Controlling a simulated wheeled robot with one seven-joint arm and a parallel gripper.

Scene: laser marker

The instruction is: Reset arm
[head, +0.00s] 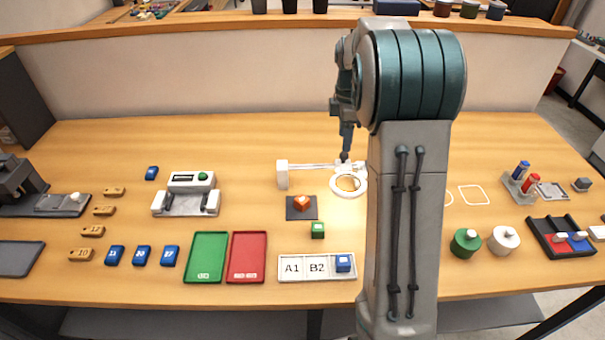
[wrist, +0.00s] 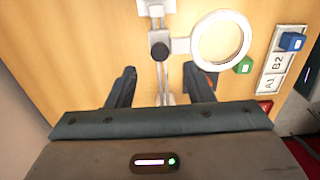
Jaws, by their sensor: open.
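My gripper (wrist: 159,70) is open and empty in the wrist view, its two fingers apart above the table. The white arm of a ring magnifier (wrist: 222,40) runs below the space between the fingers; whether they touch it I cannot tell. In the head view my gripper (head: 346,143) points down near the back of the ring magnifier (head: 333,187), and its fingertips are too small to make out. My arm stands tall at right of centre and hides part of the table behind it.
An orange block (head: 301,202) sits on a dark pad, with a green block (head: 318,230) in front. A labelled tray (head: 317,276) holds a blue block (head: 343,263). Green (head: 207,257) and red (head: 248,257) trays lie left. Round weights (head: 504,240) stand right. The back-left table is mostly clear.

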